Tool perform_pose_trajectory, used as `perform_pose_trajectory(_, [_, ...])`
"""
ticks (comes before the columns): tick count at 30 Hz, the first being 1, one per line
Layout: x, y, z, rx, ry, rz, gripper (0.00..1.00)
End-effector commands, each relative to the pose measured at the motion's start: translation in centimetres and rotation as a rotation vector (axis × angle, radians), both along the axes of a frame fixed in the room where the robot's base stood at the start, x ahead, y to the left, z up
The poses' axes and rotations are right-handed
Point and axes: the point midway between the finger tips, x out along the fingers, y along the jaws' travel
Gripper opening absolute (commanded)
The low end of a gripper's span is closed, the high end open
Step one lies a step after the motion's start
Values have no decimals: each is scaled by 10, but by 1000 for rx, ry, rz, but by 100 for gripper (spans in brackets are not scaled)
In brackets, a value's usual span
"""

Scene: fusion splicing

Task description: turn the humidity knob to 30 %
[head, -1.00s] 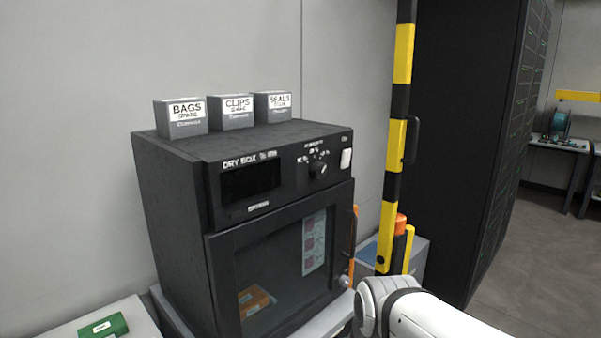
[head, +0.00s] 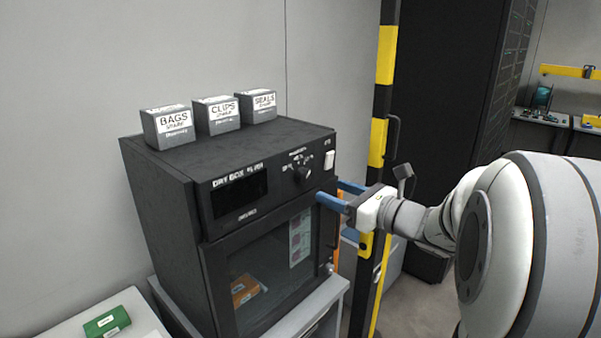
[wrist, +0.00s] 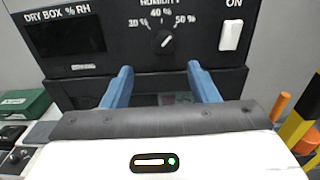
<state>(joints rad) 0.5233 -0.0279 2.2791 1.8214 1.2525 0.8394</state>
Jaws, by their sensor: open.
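The humidity knob (head: 302,174) is a small round black knob on the upper front panel of the black dry box (head: 160,200). In the wrist view the knob (wrist: 163,41) sits below printed marks, with 40 % above it and 50 % to its right. Its pale pointer line seems to lean up and right, but the exact setting is hard to read. My gripper (head: 336,193) is open and empty, its blue fingers in front of the box, right of and below the knob. In the wrist view the fingers (wrist: 160,68) point at the panel below the knob, apart from it.
A white ON switch (head: 329,160) is right of the knob, and a dark display (head: 240,194) left of it. Grey boxes labelled BAGS (head: 167,128), CLIPS (head: 217,116) and SEALS (head: 258,107) stand on top. A yellow-black post (head: 386,55) stands to the right.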

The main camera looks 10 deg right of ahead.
Motion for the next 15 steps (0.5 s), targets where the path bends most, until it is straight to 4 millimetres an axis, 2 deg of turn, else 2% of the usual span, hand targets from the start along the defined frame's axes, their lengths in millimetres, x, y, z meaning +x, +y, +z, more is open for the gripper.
perform_pose_trajectory(4, [11,2,5,25,-3,-13,54])
perform_pose_trajectory(15, [55,35,4,21,-2,-12,54])
